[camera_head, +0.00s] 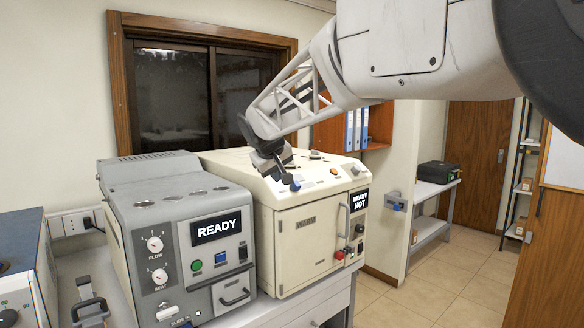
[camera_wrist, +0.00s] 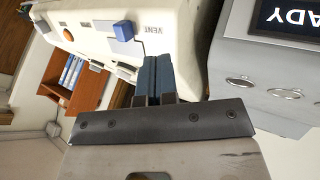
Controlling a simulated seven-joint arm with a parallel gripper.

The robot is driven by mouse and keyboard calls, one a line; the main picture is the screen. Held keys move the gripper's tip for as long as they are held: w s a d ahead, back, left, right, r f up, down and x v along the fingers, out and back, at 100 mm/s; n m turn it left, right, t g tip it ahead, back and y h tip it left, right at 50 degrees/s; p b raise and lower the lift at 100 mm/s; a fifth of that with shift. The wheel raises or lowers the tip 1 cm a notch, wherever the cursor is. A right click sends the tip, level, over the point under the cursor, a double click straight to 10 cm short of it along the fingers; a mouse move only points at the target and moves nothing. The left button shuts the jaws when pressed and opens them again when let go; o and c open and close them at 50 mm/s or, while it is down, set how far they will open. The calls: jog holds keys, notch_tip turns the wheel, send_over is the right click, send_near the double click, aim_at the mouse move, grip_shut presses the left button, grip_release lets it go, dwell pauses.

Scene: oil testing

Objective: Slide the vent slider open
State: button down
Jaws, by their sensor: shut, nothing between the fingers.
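The vent slider (camera_wrist: 124,31) shows in the wrist view as a blue knob on a pale slot, beside the printed word VENT. It sits on the sloped top front of the cream oven-like machine (camera_head: 290,222); in the head view the slider (camera_head: 295,187) is a small blue spot just below my gripper. My gripper (camera_head: 286,178) hangs over that panel. In the wrist view my gripper (camera_wrist: 155,60) has its blue-grey fingers shut together, empty, pointing at the panel beside the VENT label. A gap shows between fingertips and knob; contact with the panel cannot be told.
A grey machine (camera_head: 178,235) reading READY stands close on the left. The cream machine's display (camera_head: 360,200) reads READY HOT; its door handle (camera_head: 347,220) sticks out in front. An orange button (camera_wrist: 68,34) is further along the panel. Open floor lies to the right.

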aim_at(310, 186)
jog(key=x, duration=0.5)
jog(key=shift+w+f, duration=0.1)
jog(key=shift+f, duration=0.05)
jog(key=shift+w+d, duration=0.75)
jog(key=shift+w, duration=0.05)
jog(key=shift+w+d, duration=0.65)
jog(key=shift+w+d, duration=2.75)
jog(key=shift+d, duration=0.05)
